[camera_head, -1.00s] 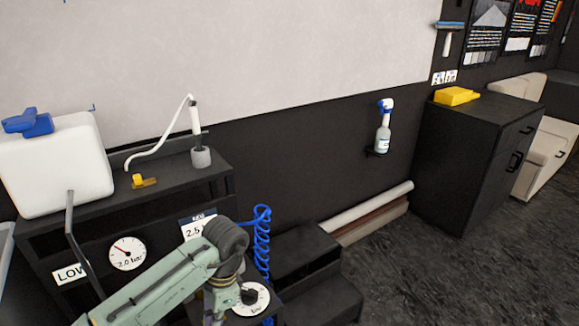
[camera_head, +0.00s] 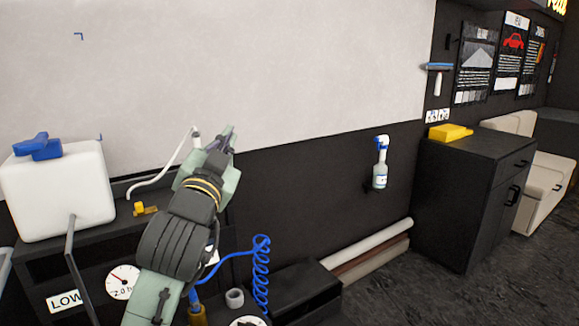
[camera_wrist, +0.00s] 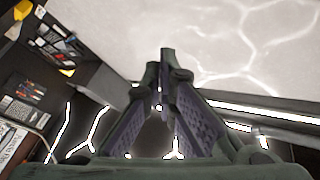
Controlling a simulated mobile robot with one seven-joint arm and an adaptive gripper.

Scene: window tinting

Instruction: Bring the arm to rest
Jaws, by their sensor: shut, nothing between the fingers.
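My gripper (camera_head: 228,140) is raised in front of the pale wall, above the dark bench, in the head view. Its fingers point up and to the right. In the wrist view the fingers (camera_wrist: 162,82) meet at their tips, and nothing shows between them. My arm hides part of the bench and some of the things on it.
A white tank (camera_head: 58,195) with a blue cap stands at the left. A blue coiled hose (camera_head: 261,270) hangs right of my arm. A spray bottle (camera_head: 380,165) is on the wall. A black cabinet (camera_head: 470,190) carries a yellow block (camera_head: 450,132). Dark floor (camera_head: 400,295) lies clear at lower right.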

